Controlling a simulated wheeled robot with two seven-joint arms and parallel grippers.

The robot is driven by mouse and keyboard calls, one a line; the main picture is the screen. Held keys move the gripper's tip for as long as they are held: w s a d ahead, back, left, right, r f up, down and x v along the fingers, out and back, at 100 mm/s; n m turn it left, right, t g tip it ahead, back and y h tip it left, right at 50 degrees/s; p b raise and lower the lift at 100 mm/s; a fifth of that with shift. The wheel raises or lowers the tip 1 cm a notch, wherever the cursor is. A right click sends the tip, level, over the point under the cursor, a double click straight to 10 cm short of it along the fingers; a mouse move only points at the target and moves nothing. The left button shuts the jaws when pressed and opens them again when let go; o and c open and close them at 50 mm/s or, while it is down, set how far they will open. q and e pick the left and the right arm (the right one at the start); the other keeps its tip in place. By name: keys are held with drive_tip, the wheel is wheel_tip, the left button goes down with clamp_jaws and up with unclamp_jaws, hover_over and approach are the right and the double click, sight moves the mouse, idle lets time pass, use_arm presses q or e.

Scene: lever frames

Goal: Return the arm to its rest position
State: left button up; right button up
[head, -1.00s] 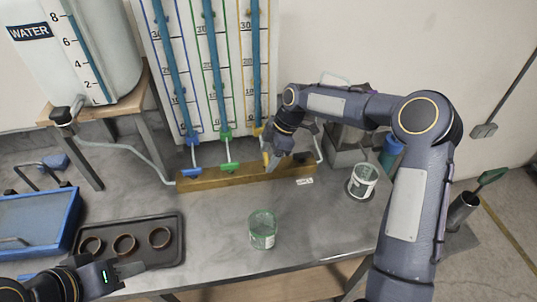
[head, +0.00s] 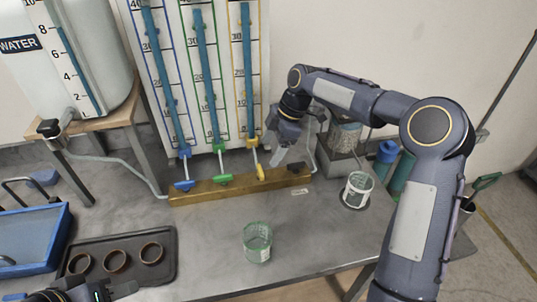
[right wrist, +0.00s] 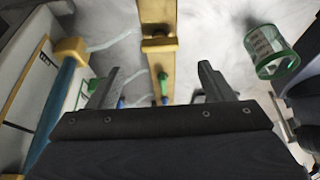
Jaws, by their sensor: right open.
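My right gripper (head: 287,152) is up in front of the gauge panel, just right of the yellow lever (head: 260,172) and apart from it. In the right wrist view my right gripper (right wrist: 162,80) has its fingers spread with nothing held between them. The blue lever (head: 184,186) and green lever (head: 222,178) stand left of the yellow one on a wooden rail (head: 205,194). My left gripper (head: 115,290) is low at the bottom left edge, partly cut off, and its jaw opening cannot be made out.
A glass cup with a green rim (head: 257,243) stands at the table's front middle. Another labelled cup (head: 357,190) stands to the right, near my right arm. A dark tray (head: 165,272) with three brown rings is at left, beside a blue tray (head: 62,257). Bare table lies between.

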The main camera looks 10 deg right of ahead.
idle(0.4)
drive_tip(key=s+d+r+m+t+h, duration=0.1)
drive_tip(key=s+d+r+m, duration=0.3)
drive_tip(key=s, duration=0.5)
drive_tip(key=s+d+r+m+t+h, duration=0.1)
drive_tip(key=s+d+r+m+t, duration=0.1)
drive_tip(key=s+r+m, duration=0.5)
drive_tip(key=s+f+m+t, duration=0.1)
drive_tip(key=s+f+m, duration=0.1)
drive_tip(key=s, duration=0.3)
drive_tip(key=s+f+m+y, duration=0.1)
drive_tip(key=s+f+m, duration=0.2)
drive_tip(key=s, duration=0.3)
drive_tip(key=s+f+m+t, duration=0.1)
drive_tip(key=s+f+m, duration=0.1)
drive_tip(key=s+m, duration=0.2)
drive_tip(key=shift+s+a+f+t, duration=0.15)
drive_tip(key=shift+s+f+t, duration=0.2)
drive_tip(key=shift+s, duration=0.7)
